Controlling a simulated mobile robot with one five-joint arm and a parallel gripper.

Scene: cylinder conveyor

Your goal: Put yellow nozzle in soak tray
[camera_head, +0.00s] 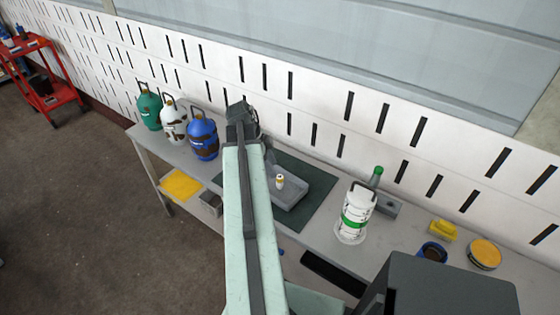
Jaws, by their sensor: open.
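A small white and yellow piece (280,182), which looks like the yellow nozzle, stands in the shallow grey tray (292,206). The tray lies on a dark green mat (318,212) on the bench. My gripper (243,118) is at the far end of my pale green arm, up and to the left of the tray in the picture. It is apart from the nozzle. My arm hides its fingers for the most part and also covers the left part of the mat.
Green, white and blue cylinders (203,138) stand on the bench at left. A white bottle with a green band (354,214) stands right of the mat. A yellow block (442,230), a dark blue cup (432,252) and a yellow-topped tin (484,253) are farther right. A slotted wall (330,110) backs the bench (390,235).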

